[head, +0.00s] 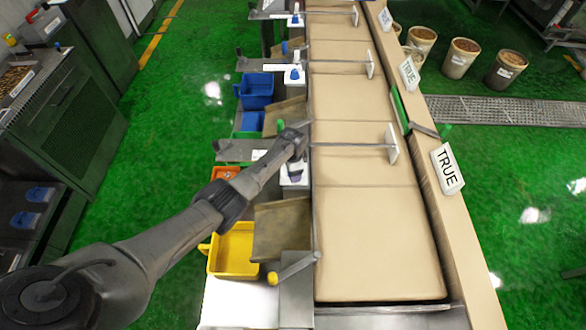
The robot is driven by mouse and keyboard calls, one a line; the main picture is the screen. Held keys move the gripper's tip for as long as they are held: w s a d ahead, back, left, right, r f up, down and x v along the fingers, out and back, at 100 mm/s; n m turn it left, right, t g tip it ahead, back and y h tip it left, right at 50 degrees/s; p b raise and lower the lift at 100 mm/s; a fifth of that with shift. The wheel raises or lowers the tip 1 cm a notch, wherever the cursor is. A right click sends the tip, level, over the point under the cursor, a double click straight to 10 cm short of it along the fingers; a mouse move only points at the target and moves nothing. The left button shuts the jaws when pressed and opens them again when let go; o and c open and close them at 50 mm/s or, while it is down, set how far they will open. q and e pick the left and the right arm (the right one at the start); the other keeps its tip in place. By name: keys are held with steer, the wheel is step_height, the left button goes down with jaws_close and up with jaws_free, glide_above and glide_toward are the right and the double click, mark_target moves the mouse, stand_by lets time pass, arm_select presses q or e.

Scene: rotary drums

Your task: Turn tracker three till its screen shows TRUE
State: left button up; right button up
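A white screen (447,168) reading TRUE stands on the right rail of the conveyor, nearest me. A second screen (409,73) further back also reads TRUE. A third screen (386,18) is too small to read surely. Which one is tracker three I cannot tell. My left gripper (294,168) is at the belt's left edge, over a small white unit (292,183) near the base of the nearest crossbar (350,146). Its fingers are small and dark, so open or shut is unclear, as is contact. My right gripper is not in view.
The tan conveyor belt (375,235) runs away from me, crossed by several bars with end plates. Yellow (233,252) and blue bins (256,90) stand along its left side. Tan chutes lie beside them. Several buckets (459,58) stand at right. Green floor is open on both sides.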

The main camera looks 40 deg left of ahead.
arm_select(q)
steer(key=shift+r, duration=0.15)
steer(key=shift+r, duration=0.3)
step_height(320, 180, up, 13)
steer(key=shift+p, duration=0.35)
steer(key=shift+n, duration=0.3)
